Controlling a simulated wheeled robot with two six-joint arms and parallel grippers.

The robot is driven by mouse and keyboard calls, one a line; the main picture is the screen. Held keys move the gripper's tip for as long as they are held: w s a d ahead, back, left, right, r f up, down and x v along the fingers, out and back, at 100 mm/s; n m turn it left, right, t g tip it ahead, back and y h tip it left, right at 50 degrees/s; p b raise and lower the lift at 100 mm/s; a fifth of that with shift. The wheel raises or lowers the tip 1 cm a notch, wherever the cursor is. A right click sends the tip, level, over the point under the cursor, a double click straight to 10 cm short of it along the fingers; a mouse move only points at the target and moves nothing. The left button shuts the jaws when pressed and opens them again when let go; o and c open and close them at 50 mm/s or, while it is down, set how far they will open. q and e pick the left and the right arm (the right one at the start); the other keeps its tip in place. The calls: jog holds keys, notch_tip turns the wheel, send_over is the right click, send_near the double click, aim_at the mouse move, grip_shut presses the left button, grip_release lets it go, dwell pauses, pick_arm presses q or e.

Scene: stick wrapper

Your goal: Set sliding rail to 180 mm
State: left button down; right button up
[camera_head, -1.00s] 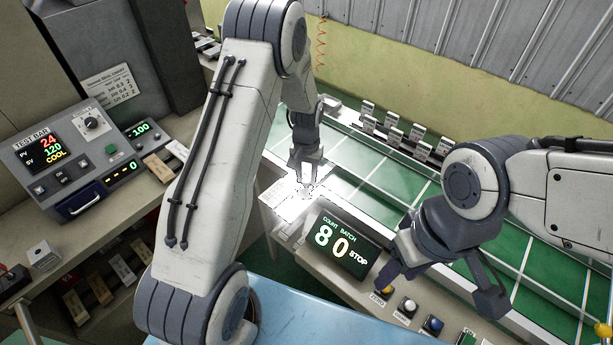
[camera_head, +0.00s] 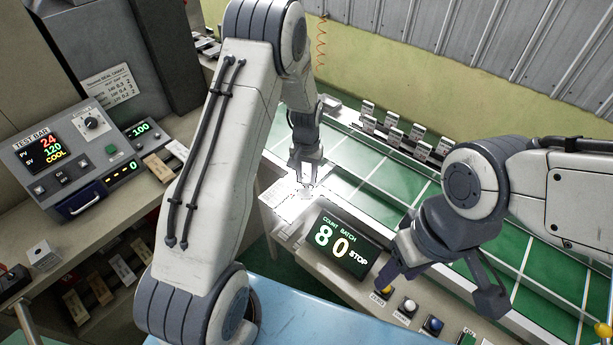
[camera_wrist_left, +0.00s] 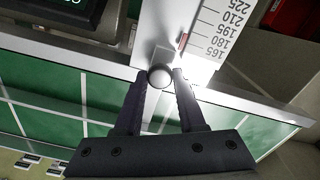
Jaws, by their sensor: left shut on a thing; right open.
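The sliding rail's pale scale (camera_wrist_left: 208,38) shows in the left wrist view, with printed marks from 165 to 225. A small red pointer (camera_wrist_left: 183,41) lies at the scale's edge near the 165 and 180 marks; I cannot tell the exact reading. A round knob (camera_wrist_left: 160,76) on a pale slider block sits below it. My left gripper (camera_wrist_left: 161,88) is shut on this knob. In the head view the left gripper (camera_head: 307,184) is over the bright, glaring plate at the green conveyor's near end. My right gripper (camera_head: 440,278) is open and empty above the button panel.
A counter display (camera_head: 345,245) reading 80 and STOP stands just right of the left gripper. Several buttons (camera_head: 408,308) line the panel below the right gripper. The green conveyor (camera_head: 385,178) runs behind, with several small upright blocks along its far side. A test-bar console (camera_head: 75,155) is at left.

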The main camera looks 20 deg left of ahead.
dwell(0.3)
pick_arm(q)
jog(key=shift+s+a+b, duration=0.25)
jog(key=shift+s+b, duration=0.05)
jog(key=shift+s, duration=0.15)
jog(key=shift+s+a+r, duration=0.1)
jog(key=shift+s, duration=0.25)
jog(key=shift+w, duration=0.2)
jog(key=c, duration=0.5)
grip_release()
jog(key=shift+s, duration=0.1)
pick_arm(e)
jog(key=shift+s+f, duration=0.25)
jog(key=shift+s, duration=0.1)
